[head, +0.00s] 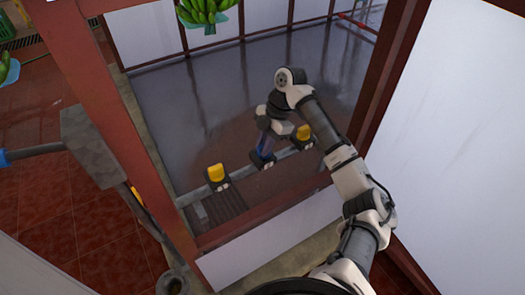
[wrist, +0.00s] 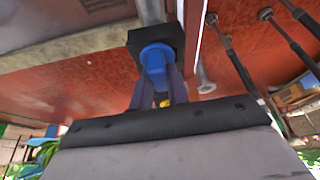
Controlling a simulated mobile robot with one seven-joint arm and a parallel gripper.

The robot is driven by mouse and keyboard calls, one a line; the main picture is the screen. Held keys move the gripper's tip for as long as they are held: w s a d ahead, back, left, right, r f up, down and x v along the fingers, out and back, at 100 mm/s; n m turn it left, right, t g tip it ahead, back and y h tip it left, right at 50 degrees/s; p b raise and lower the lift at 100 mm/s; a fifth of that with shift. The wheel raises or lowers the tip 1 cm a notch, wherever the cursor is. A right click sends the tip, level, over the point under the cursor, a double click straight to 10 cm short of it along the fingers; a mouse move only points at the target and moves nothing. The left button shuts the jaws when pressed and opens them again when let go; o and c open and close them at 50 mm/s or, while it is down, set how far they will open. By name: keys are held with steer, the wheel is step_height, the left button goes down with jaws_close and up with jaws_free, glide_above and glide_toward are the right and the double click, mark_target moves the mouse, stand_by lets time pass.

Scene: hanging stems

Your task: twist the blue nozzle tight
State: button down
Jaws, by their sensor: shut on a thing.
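The blue nozzle (wrist: 156,56) sits in a black square holder (wrist: 170,40) in the wrist view. My gripper (wrist: 158,80) has its two fingers on either side of the nozzle and is shut on it. In the head view my gripper (head: 266,140) reaches down to the middle spot on a grey rail, where a little blue shows. The nozzle's lower part and the finger contact are partly hidden there.
Yellow nozzles (head: 216,172) and (head: 303,132) in black holders stand left and right of my gripper along the grey rail (head: 245,172). A red-brown frame post (head: 135,130) stands at left. Green bananas (head: 205,10) hang at the top. White panels (head: 455,110) close the right side.

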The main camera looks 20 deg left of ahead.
stand_by(0.3)
steer(key=c, duration=1.3)
jaws_free()
steer(key=shift+o, duration=0.5)
steer(key=o, duration=0.4)
steer(key=shift+c, duration=0.2)
steer(key=shift+r+p, duration=3.4)
steer(key=shift+r, duration=0.9)
steer(key=shift+f, duration=0.1)
